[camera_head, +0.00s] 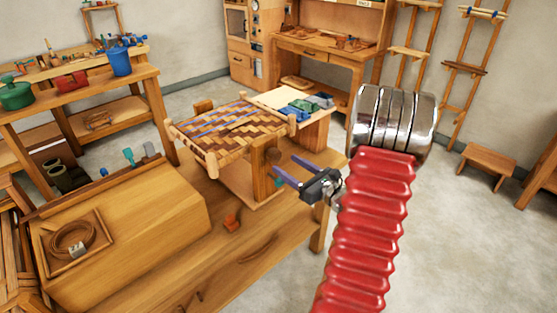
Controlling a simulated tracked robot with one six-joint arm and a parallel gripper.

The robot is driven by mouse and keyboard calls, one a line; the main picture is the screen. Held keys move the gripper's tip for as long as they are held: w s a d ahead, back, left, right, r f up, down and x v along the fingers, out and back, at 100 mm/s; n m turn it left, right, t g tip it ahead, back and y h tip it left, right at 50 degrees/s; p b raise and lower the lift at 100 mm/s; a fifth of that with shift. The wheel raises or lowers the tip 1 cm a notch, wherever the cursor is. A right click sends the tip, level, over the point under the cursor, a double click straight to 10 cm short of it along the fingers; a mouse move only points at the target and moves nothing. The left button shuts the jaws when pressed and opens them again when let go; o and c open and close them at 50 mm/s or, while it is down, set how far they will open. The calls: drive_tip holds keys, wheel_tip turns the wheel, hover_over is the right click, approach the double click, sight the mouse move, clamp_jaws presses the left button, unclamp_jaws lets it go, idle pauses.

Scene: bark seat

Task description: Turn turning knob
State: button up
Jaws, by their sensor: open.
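A woven bark seat (235,128) with a brown, tan and blue pattern sits on a wooden stand on the workbench. A small dark round knob (273,156) shows on the stand's right side, just below the seat; it looks like the turning knob, but it is too small to be sure. My gripper (283,166) is open, its two fingers spread and pointing left toward the stand. It is just right of the knob and looks empty. I cannot tell whether a finger touches the knob or the stand.
A side table (305,125) with blue and green pieces stands behind the seat. Open floor (470,250) lies to the right.

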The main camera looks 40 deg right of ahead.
sight(277, 158)
drive_tip(key=shift+w+a, duration=0.1)
drive_tip(key=shift+w, duration=2.6)
drive_tip(key=c, duration=1.1)
